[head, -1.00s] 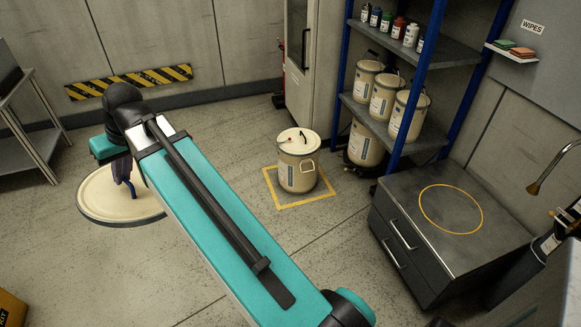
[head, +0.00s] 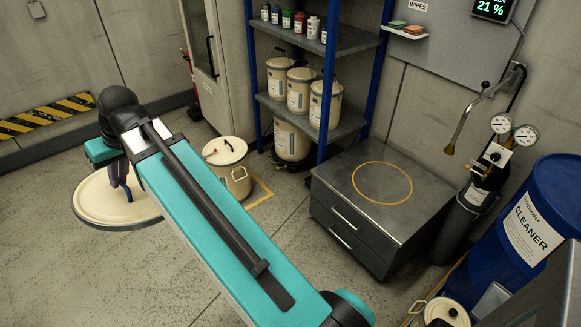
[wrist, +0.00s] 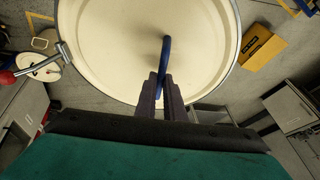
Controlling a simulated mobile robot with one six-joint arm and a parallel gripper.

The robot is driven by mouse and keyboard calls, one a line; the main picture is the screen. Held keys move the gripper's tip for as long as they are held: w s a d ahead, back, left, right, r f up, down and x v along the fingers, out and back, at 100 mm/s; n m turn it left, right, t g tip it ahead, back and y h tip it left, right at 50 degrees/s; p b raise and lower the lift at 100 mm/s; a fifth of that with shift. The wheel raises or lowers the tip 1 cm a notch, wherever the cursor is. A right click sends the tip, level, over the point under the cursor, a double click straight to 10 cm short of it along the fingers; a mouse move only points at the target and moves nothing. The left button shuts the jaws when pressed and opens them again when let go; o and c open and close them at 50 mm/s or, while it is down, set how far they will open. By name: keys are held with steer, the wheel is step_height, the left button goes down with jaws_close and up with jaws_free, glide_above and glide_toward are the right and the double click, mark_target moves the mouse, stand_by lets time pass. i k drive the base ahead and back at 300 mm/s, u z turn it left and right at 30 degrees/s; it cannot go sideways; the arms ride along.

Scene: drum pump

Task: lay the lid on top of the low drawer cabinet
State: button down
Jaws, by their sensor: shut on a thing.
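The lid (head: 98,203) is a wide, round, cream disc with a darker rim and a blue handle. It hangs level at the left of the head view. My gripper (head: 124,188) is shut on the handle, above the lid's middle. In the wrist view the gripper fingers (wrist: 160,92) close around the blue handle, and the lid (wrist: 110,45) fills the upper middle. The low drawer cabinet (head: 335,190) is dark grey with two drawers. Its top is bare apart from a painted yellow ring (head: 382,165). The lid is well to the left of the cabinet, apart from it.
A lidded cream drum (head: 228,175) stands on the floor between lid and cabinet, partly behind my arm. Blue-posted shelving (head: 327,85) with tins rises behind the cabinet. A curved spout (head: 462,125) and a blue cleaner drum (head: 545,210) stand at its right.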

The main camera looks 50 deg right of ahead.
mark_target(372, 183)
steer(key=z, duration=0.95)
steer(key=i, duration=0.95)
steer(key=z, duration=0.05)
steer(key=k, duration=0.9)
steer(key=z, duration=0.05)
